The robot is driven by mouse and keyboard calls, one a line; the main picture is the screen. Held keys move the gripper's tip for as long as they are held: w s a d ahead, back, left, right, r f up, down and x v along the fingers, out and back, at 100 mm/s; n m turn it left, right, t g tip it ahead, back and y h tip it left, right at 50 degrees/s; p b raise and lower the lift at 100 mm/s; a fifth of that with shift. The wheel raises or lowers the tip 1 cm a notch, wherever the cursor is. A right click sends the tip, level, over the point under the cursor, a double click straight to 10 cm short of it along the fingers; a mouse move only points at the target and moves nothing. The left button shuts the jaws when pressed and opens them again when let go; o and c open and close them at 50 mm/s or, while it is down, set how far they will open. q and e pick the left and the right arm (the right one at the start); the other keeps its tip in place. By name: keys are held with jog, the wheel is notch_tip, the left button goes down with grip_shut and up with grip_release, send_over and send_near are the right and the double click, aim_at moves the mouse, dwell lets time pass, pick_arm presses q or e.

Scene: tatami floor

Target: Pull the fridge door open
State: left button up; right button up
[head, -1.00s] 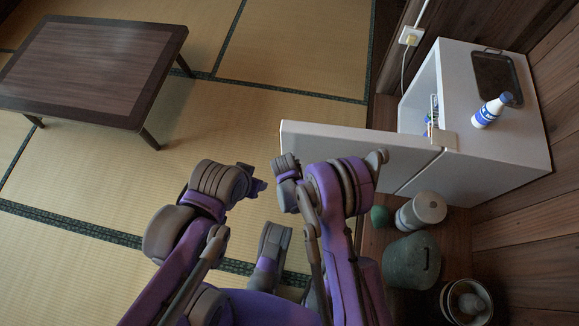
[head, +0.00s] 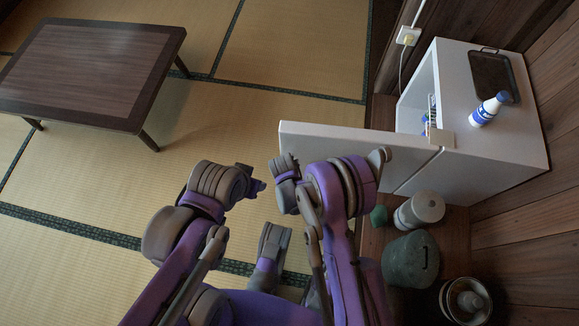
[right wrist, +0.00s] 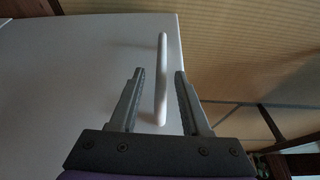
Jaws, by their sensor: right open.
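The white fridge (head: 480,160) stands at the right with its door (head: 330,136) swung wide open to the left. Part of the inside shows, with small items on its shelves. In the right wrist view, the white door face (right wrist: 85,75) fills the left side, and a slim white handle (right wrist: 162,45) stands out from it. My right gripper (right wrist: 160,72) is open, one finger on each side of the handle, with visible gaps. In the head view my right arm hides the handle. My left gripper (head: 257,186) is left of the door; its jaw opening is unclear.
A tray (head: 492,76) and a blue-and-white bottle (head: 489,109) are on the fridge top. Several pots (head: 410,261) stand at the lower right by the wooden wall. A low table (head: 90,70) is at upper left. Tatami between is clear.

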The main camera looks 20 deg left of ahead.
jog(key=p+v, duration=0.2)
jog(key=v, duration=0.6)
jog(key=shift+s+r, duration=0.15)
jog(key=shift+r, duration=0.2)
